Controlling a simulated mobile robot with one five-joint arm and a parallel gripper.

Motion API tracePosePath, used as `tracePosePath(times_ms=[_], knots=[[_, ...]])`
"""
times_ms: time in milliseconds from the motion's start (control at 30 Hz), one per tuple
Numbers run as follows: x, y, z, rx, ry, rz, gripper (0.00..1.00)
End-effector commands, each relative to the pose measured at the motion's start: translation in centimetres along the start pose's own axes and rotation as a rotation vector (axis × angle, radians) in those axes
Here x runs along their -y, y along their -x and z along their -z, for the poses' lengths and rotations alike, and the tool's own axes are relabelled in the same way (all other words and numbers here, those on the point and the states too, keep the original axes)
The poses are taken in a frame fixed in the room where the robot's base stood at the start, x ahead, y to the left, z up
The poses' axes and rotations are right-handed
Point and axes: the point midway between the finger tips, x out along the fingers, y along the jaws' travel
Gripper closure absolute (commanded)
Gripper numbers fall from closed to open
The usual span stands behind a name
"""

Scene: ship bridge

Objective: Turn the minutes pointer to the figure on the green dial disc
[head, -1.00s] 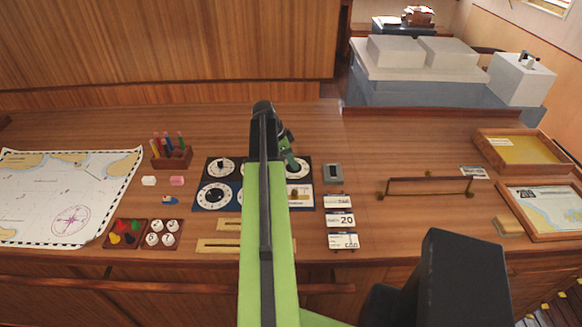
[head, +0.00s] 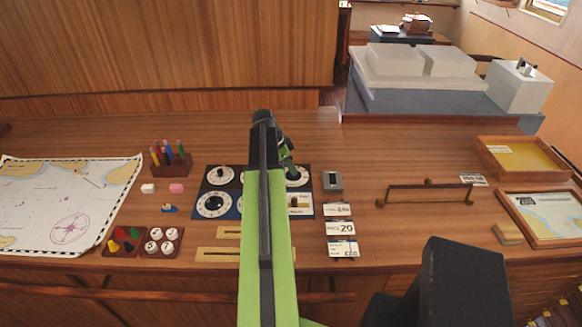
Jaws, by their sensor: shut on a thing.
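A dark dial board (head: 205,187) lies on the wooden desk, with white dials at its upper left (head: 221,175), lower left (head: 213,205) and upper right (head: 297,180). My gripper (head: 291,173) points down at the upper right dial and covers part of it. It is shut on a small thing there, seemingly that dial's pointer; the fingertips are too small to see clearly. My green arm hides the middle of the board. I cannot make out a green dial disc or which pointer is for minutes. A card with "20" (head: 339,229) lies right of the board.
A grey switch box (head: 332,182) stands close right of my gripper. A brass-ended rail (head: 430,186) is farther right. The desk behind the board is clear.

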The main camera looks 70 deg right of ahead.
Motion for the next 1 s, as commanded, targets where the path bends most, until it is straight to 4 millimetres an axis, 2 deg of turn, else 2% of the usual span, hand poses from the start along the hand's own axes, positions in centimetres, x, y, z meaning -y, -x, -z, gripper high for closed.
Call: tracePosePath(times_ms=[267, 1000], knots=[[-0.35, 0.02, -0.04, 0.0, 0.16, 0.068, 1.0], [-0.79, -0.08, 0.22, 0.0, 0.805, 0.337, 1.0]])
